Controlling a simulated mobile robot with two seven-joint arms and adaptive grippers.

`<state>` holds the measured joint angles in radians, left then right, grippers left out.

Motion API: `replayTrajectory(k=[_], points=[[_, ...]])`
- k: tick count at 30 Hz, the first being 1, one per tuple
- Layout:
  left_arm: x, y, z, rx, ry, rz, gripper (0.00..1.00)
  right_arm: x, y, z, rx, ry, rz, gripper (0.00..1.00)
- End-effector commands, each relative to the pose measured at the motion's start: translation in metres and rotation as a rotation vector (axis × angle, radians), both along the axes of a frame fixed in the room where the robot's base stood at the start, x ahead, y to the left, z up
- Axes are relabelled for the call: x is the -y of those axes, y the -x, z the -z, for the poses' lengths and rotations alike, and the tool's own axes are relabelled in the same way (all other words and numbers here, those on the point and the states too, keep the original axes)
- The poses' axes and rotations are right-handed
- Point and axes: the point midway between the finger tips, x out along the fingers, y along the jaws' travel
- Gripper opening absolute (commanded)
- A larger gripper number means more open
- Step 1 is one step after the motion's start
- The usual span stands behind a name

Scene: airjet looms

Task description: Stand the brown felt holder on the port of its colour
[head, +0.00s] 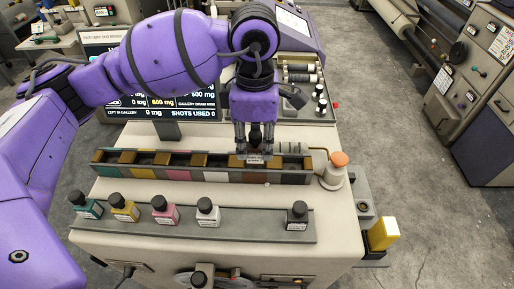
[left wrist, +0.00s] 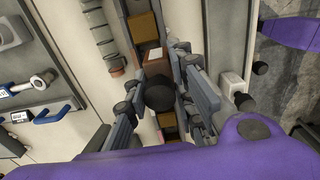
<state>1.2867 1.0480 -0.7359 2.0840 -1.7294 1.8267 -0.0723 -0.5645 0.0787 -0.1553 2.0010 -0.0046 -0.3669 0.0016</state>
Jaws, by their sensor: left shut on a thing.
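My left gripper (head: 255,153) points down over the brown-marked part of the long port row (head: 135,172). It is shut on the brown felt holder, whose white label (head: 256,159) shows between the fingertips. In the left wrist view its round black cap (left wrist: 160,93) sits between the fingers, and the rest is largely hidden. The brown port's front stripe (head: 252,177) is directly below the holder. The fingers hide the port opening, so I cannot tell whether the holder touches it. My right gripper is not in view.
A front rack (head: 180,225) holds green (head: 87,206), yellow (head: 124,207), pink (head: 165,211), white (head: 207,212) and black (head: 297,216) holders, with a gap between white and black. An orange-topped post (head: 338,160) stands at the row's right end. A screen (head: 160,102) stands behind.

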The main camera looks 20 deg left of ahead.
Motion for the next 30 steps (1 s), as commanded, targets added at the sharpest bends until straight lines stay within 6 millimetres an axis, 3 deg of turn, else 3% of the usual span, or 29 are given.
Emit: replayTrajectory(k=[8,15,26,27,30], points=[[-0.006,-0.013,0.017,-0.002,0.001,-0.003,0.00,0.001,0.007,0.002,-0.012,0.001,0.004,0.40],[-0.006,-0.014,0.046,0.002,0.002,0.000,0.00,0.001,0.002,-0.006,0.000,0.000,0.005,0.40],[-0.006,-0.013,0.053,-0.001,0.000,0.000,0.00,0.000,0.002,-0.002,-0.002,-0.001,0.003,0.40],[-0.006,-0.013,0.052,-0.001,0.000,0.000,0.27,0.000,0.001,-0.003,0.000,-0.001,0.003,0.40],[-0.006,-0.013,0.051,0.000,0.001,0.000,0.40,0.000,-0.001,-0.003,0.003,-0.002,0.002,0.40]])
